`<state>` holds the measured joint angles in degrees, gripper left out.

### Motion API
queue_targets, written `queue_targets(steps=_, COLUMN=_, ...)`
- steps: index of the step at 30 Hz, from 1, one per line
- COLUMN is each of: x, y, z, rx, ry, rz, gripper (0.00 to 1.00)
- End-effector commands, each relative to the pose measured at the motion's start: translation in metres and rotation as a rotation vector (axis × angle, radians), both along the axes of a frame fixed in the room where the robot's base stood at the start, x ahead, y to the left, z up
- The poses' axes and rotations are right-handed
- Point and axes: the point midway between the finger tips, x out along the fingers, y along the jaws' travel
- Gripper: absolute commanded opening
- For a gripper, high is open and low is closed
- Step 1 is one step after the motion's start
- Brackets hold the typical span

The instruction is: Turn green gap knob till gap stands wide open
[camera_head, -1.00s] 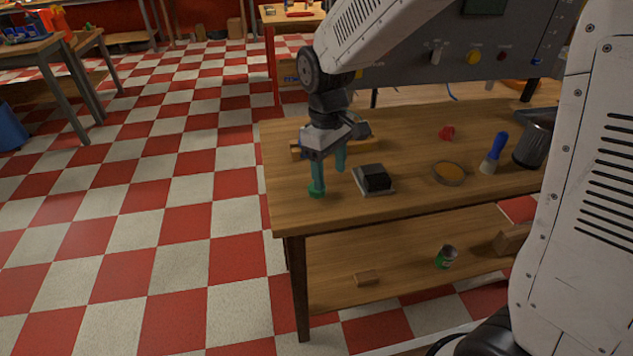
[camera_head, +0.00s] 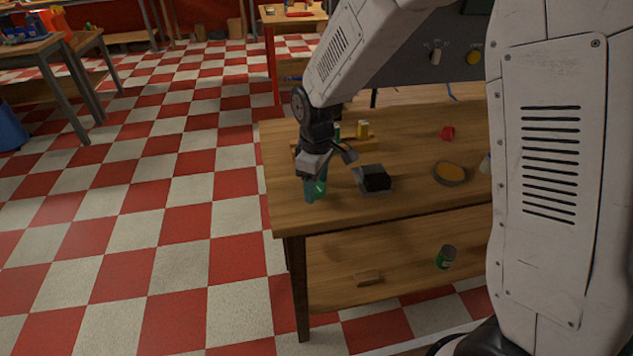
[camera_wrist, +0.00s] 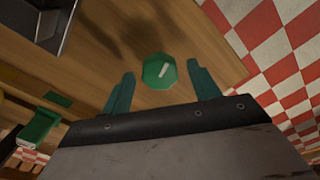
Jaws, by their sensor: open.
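The green knob (camera_wrist: 159,71) shows in the wrist view as a faceted round knob with a white pointer mark, on the wooden bench top. My gripper (camera_wrist: 161,84) has its two teal fingers apart, one on each side of the knob, with a visible space between each finger and the knob. In the head view my gripper (camera_head: 314,191) points down over the bench's front left corner. There the fingers overlap and mostly hide the knob. I cannot tell how wide the gap stands.
Behind is a wooden rack (camera_head: 363,143) with a yellow piece.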

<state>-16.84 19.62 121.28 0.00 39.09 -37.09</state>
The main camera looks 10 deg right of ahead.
Motion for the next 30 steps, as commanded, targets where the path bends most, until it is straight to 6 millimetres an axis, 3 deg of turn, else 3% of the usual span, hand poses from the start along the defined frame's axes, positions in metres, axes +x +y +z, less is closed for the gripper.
queue_targets(steps=5, x=0.0000, y=0.0000, z=0.0002, rx=0.000, ry=0.000, rz=0.000, gripper=0.61)
queue_targets(steps=10, x=0.0000, y=0.0000, z=0.0004, rx=0.000, ry=0.000, rz=0.000, gripper=0.16)
queue_targets(steps=20, x=0.0001, y=-0.0001, z=0.0006, rx=0.000, ry=0.000, rz=-0.030, gripper=0.16)
queue_targets(steps=30, x=0.0004, y=-0.0003, z=0.0008, rx=0.000, ry=0.000, rz=-0.235, gripper=0.16)
